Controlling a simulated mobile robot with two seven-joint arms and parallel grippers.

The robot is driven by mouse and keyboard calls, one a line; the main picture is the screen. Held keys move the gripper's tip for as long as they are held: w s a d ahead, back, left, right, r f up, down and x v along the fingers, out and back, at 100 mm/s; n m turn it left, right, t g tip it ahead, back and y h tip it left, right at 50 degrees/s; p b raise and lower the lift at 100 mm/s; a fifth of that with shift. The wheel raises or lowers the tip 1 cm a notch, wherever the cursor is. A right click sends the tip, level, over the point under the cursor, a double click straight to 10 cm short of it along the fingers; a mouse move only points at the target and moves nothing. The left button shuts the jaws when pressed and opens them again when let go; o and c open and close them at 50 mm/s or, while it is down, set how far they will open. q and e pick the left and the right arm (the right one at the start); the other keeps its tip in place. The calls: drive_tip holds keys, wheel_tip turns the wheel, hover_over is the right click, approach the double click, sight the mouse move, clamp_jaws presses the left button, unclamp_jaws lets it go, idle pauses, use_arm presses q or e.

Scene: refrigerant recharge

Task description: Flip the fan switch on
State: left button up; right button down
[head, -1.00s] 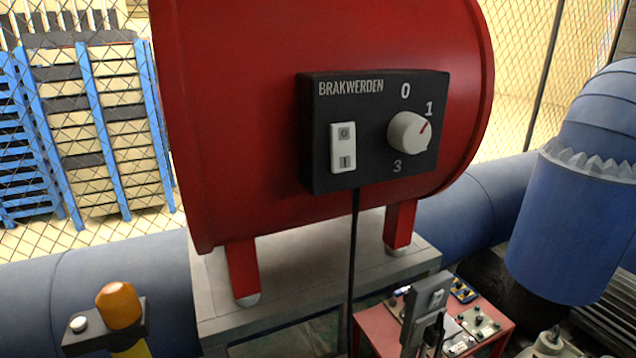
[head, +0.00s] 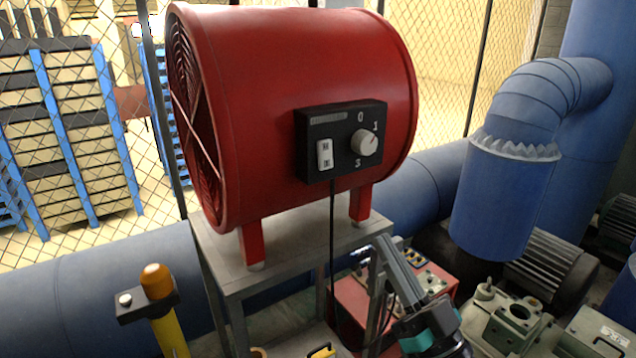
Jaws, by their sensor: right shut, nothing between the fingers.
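The red drum fan (head: 260,90) stands on a grey metal stand (head: 212,262). Its black control box (head: 343,178) faces me. The white fan switch (head: 325,155) is on the box's left half, and its rocker position is too small to tell. A round white knob (head: 364,143) sits to its right, its pointer toward the 1. My right gripper (head: 381,246), dark grey with teal parts behind, is below and right of the box, apart from the switch. It is shut and empty. My left gripper is out of view.
A red case with controls (head: 350,298) stands low behind my right gripper. A yellow post with an orange top (head: 156,281) stands at lower left. Large blue pipes (head: 500,205) fill the right side. The space in front of the control box is clear.

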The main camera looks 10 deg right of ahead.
drive_tip(key=shift+s+a+r, duration=0.2)
drive_tip(key=shift+s+r, duration=0.05)
drive_tip(key=shift+r, duration=0.35)
drive_tip(key=p, duration=0.3)
approach(326, 159)
wheel_tip(326, 159, up, 4)
drive_tip(key=shift+w+a+f, duration=0.15)
drive_tip(key=shift+w+a, duration=0.1)
drive_tip(key=shift+w, duration=0.5)
drive_tip(key=shift+w+a+f, duration=0.1)
drive_tip(key=shift+w+a, duration=0.15)
drive_tip(key=shift+w, duration=0.5)
drive_tip(key=shift+w+a+f, duration=0.15)
drive_tip(key=shift+w+a, duration=0.1)
drive_tip(key=shift+w, duration=0.5)
